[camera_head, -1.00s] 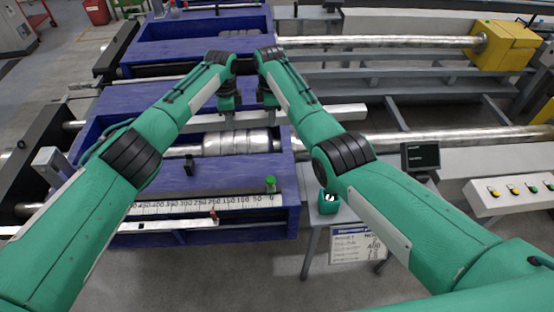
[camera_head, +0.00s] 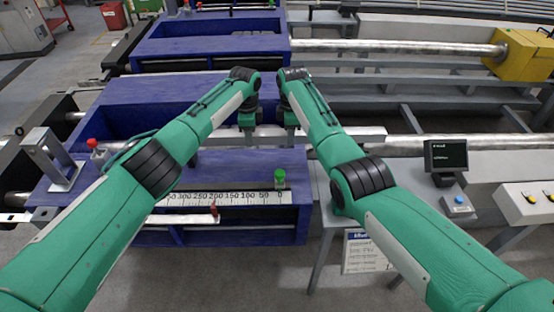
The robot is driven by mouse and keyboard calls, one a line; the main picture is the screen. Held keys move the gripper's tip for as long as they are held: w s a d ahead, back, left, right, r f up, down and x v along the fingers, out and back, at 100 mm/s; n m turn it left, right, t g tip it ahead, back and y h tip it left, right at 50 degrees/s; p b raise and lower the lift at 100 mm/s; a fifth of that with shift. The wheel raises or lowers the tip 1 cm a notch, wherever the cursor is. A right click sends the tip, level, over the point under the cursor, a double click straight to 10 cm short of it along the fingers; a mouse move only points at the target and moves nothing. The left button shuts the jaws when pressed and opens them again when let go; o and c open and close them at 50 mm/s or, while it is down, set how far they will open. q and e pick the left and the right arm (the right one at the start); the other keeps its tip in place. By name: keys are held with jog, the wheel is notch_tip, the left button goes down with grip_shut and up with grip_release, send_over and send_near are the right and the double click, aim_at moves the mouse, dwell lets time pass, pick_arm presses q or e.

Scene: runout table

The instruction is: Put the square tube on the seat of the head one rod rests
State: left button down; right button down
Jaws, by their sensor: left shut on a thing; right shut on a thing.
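The square tube (camera_head: 345,133) is a long pale bar held level, crosswise in the head view, with its right part reaching past the blue head. My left gripper (camera_head: 247,123) and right gripper (camera_head: 290,121) are side by side and shut on it. The near blue head (camera_head: 240,160) lies under them. A silver rod (camera_head: 420,145) runs right from this head, just below the tube in the picture. The tube's left part is partly hidden by my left arm. I cannot tell whether the tube touches the head or rod.
A far blue head (camera_head: 210,45) carries another rod (camera_head: 390,46) ending at a yellow block (camera_head: 515,53). On the near edge are a scale (camera_head: 235,198) and a green knob (camera_head: 280,178). A monitor (camera_head: 446,157) and button panel (camera_head: 528,200) stand right.

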pick_arm(q)
jog(key=shift+f, duration=0.3)
pick_arm(e)
jog(key=shift+f, duration=0.3)
